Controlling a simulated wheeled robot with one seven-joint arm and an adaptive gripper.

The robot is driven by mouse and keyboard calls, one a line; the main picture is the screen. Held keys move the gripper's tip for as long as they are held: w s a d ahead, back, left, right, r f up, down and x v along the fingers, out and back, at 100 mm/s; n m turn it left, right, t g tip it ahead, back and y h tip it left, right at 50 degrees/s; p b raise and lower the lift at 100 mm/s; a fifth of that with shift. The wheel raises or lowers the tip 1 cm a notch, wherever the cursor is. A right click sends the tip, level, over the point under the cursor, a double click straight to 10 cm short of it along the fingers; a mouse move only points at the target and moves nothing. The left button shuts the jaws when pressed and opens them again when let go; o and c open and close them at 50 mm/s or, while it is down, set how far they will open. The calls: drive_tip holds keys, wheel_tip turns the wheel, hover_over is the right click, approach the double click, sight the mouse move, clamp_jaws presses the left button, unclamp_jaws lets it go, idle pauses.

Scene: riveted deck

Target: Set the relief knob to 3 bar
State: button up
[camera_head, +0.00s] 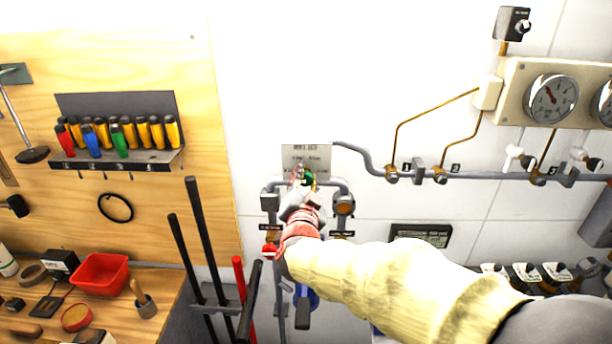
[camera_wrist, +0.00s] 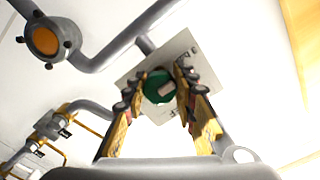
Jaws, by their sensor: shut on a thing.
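A green round relief knob (camera_wrist: 159,86) sits between the fingertips of my gripper in the wrist view. In the head view only a bit of the green knob (camera_head: 309,177) shows past my gripper (camera_head: 301,182). My gripper (camera_wrist: 158,92) is shut on the knob, one finger on each side. A light label plate (camera_head: 306,158) is on the wall behind the knob; it also shows in the wrist view (camera_wrist: 181,52). Its lettering is too small or blurred to read. The knob's setting cannot be read.
Grey pipes (camera_head: 480,176) with brass fittings run along the white wall to the right, below a pressure gauge (camera_head: 552,98). A dark display (camera_head: 421,235) is on the wall lower right. Black bars (camera_head: 205,240) stand left of my arm. A red bin (camera_head: 99,274) is on the wooden bench.

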drive_tip(key=shift+f, duration=0.1)
idle(0.3)
drive_tip(key=o, duration=1.2)
drive_tip(key=shift+c, duration=0.2)
drive_tip(key=shift+s, duration=0.15)
drive_tip(key=s, duration=1.1)
drive_tip(key=shift+s+a, duration=0.25)
drive_tip(key=shift+s, duration=0.1)
